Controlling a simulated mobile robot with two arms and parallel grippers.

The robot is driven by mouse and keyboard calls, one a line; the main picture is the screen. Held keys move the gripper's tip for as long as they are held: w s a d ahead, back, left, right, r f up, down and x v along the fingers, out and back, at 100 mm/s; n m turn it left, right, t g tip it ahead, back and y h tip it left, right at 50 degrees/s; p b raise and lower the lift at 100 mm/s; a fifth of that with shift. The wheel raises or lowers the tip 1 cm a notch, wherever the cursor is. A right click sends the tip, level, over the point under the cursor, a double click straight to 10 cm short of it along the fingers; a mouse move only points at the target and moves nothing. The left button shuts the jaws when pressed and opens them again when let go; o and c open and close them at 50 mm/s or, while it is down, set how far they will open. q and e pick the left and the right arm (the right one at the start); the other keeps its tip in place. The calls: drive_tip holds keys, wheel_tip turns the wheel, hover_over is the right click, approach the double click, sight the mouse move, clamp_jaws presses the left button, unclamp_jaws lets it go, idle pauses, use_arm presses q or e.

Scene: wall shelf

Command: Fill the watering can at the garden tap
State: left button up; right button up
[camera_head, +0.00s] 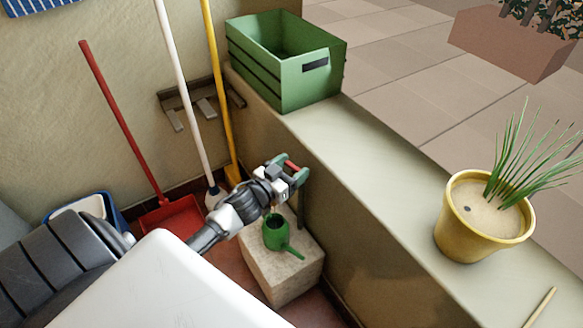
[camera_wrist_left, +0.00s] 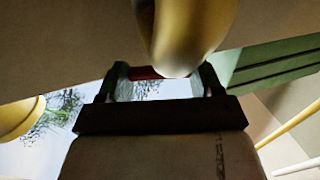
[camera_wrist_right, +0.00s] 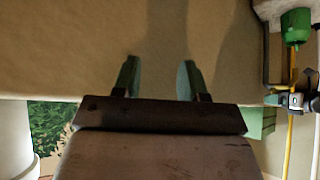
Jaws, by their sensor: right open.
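The green watering can (camera_head: 275,233) stands upright on a stone block (camera_head: 290,272) by the low wall, its spout toward the lower right. It also shows at the top right of the right wrist view (camera_wrist_right: 296,26). My left gripper (camera_head: 292,168) is above the can, its fingers spread around a red part, which looks like the tap's handle (camera_wrist_left: 146,72). Brass tap metal (camera_wrist_left: 185,35) hides part of it in the left wrist view, so I cannot tell whether the fingers press on it. My right gripper (camera_wrist_right: 160,75) is open and empty, facing the plain wall.
A green crate (camera_head: 312,82) and a yellow pot (camera_head: 484,240) with a spiky plant stand on the wall's ledge. A red dustpan (camera_head: 175,216), a white pole (camera_head: 180,85) and a yellow pole (camera_head: 216,85) lean in the corner. The ledge between crate and pot is clear.

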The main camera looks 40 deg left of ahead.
use_arm(q)
drive_tip(key=shift+c, duration=1.1)
drive_tip(key=m+h+p, duration=0.1)
drive_tip(key=m+h, duration=0.1)
drive_tip(key=shift+a+r+g+h+p, duration=0.1)
drive_tip(key=shift+r+g+h+p, duration=0.1)
drive_tip(key=shift+g+h+p, duration=0.15)
drive_tip(key=shift+f+m+g+h, duration=0.2)
drive_tip(key=shift+m+g+h, duration=0.25)
drive_tip(key=shift+h, duration=0.5)
use_arm(e)
drive_tip(key=s+d+f+g+h, duration=0.1)
drive_tip(key=s+d+g, duration=0.1)
drive_tip(key=s+g, duration=0.2)
drive_tip(key=shift+s, duration=0.9)
use_arm(q)
drive_tip(key=o, duration=0.9)
drive_tip(key=shift+o, duration=0.2)
drive_tip(key=p+v, duration=0.2)
drive_tip(key=v, duration=0.8)
drive_tip(key=shift+s, duration=0.4)
use_arm(e)
drive_tip(key=shift+w+a, duration=0.1)
drive_tip(key=shift+w, duration=0.25)
